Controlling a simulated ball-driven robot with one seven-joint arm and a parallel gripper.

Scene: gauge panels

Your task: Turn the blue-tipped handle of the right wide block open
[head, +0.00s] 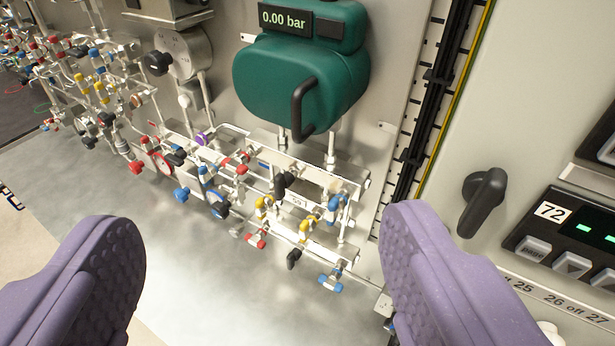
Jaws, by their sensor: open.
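My gripper (262,232) is open. Its two purple padded fingers stand wide apart at the lower left and lower right, with nothing between them. Beyond them is the right wide block (312,180), a metal manifold under the green gauge housing. A blue-tipped handle (337,203) sits near its right end. Another blue-tipped handle (330,283) hangs lower, near the bottom of the same pipework. I cannot tell which of these the task means, or their exact valve positions. The fingers touch neither handle.
Yellow (306,225), red (256,241) and black (293,258) handles crowd close around. The green gauge housing (270,85) reads 0.00 bar and juts out above. A black rotary knob (482,200) is on the right panel. Bare grey surface (190,270) lies lower left.

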